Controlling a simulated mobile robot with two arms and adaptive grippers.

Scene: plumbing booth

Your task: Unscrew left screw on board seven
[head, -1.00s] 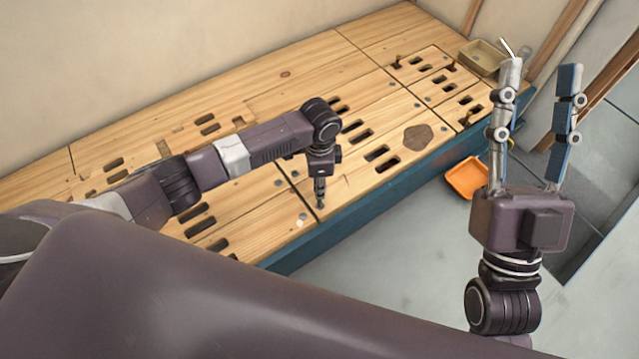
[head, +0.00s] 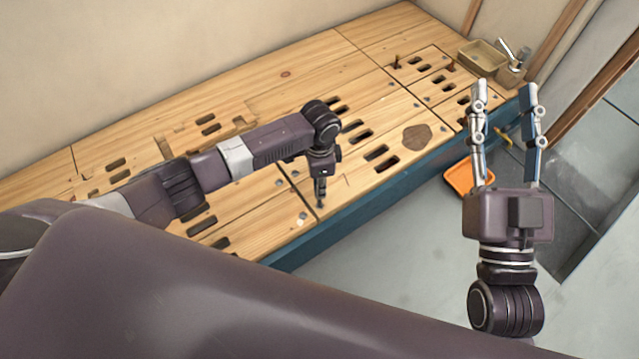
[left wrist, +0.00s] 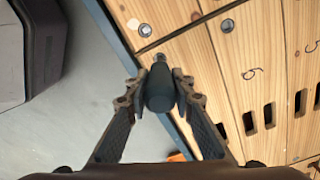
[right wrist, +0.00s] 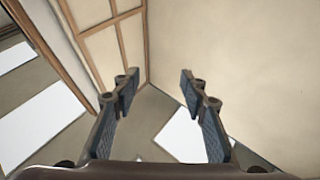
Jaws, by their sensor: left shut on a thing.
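My left gripper (head: 320,172) is over the front edge of the wooden boards. In the left wrist view (left wrist: 159,85) it is shut on a dark tool (left wrist: 160,92), whose metal tip points at the boards. I cannot tell whether the tip touches anything. One round screw head (left wrist: 145,30) is just beyond the tip, and another (left wrist: 227,26) is to the right. A board marked 6 (left wrist: 240,80) lies right of the tool. No number seven is readable. My right gripper (head: 503,96) is open and empty, raised at the right; it also shows in the right wrist view (right wrist: 157,92).
The long wooden bench (head: 355,185) has slots, seams and a blue front edge (head: 350,206). A beige basin (head: 482,56) and a tap (head: 512,50) are at its far right. An orange tray (head: 458,178) lies on the floor.

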